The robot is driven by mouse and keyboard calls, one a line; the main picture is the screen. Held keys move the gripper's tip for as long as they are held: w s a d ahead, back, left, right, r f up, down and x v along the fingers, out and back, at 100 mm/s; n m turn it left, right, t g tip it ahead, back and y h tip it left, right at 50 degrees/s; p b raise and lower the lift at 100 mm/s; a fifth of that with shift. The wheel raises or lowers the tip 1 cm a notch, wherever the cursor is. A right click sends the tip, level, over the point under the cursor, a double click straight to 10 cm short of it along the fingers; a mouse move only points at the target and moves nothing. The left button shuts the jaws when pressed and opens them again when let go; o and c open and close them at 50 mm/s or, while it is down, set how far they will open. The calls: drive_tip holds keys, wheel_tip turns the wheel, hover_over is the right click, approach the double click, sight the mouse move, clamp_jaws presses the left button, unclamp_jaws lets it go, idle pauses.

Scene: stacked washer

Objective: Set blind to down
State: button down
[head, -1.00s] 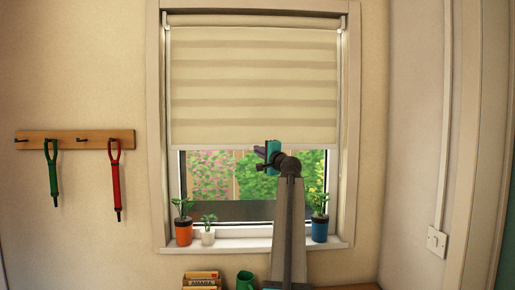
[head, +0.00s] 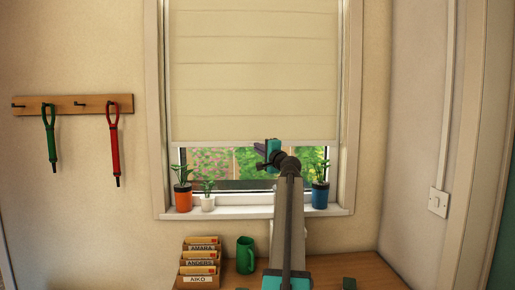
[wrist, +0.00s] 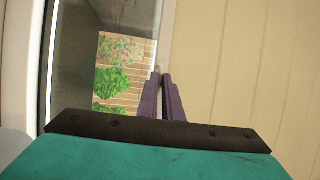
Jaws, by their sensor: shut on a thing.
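The cream blind (head: 253,75) hangs over most of the window in the head view. Its bottom edge is above the plants, and a strip of glass shows below it. In the wrist view the blind (wrist: 245,70) fills the right side, with its pale bottom bar (wrist: 168,35) running along its edge. My gripper (head: 261,149) is at the bottom edge, near the blind's middle. In the wrist view my gripper's fingers (wrist: 166,78) are close together on the bottom bar. The exact contact is partly hidden by the fingers.
The sill (head: 240,212) holds an orange pot (head: 183,200), a white pot (head: 207,204) and a blue pot (head: 320,197). Below are a file box (head: 199,262) and a green mug (head: 245,256) on a wooden surface. A hook rail (head: 75,105) with two straps is left.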

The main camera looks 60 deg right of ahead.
drive_tip(key=shift+d+f, duration=0.1)
drive_tip(key=shift+f, duration=0.15)
drive_tip(key=c, duration=1.9)
unclamp_jaws()
drive_tip(key=shift+d+f, duration=0.1)
drive_tip(key=b+v, duration=0.1)
drive_tip(key=v, duration=1.3)
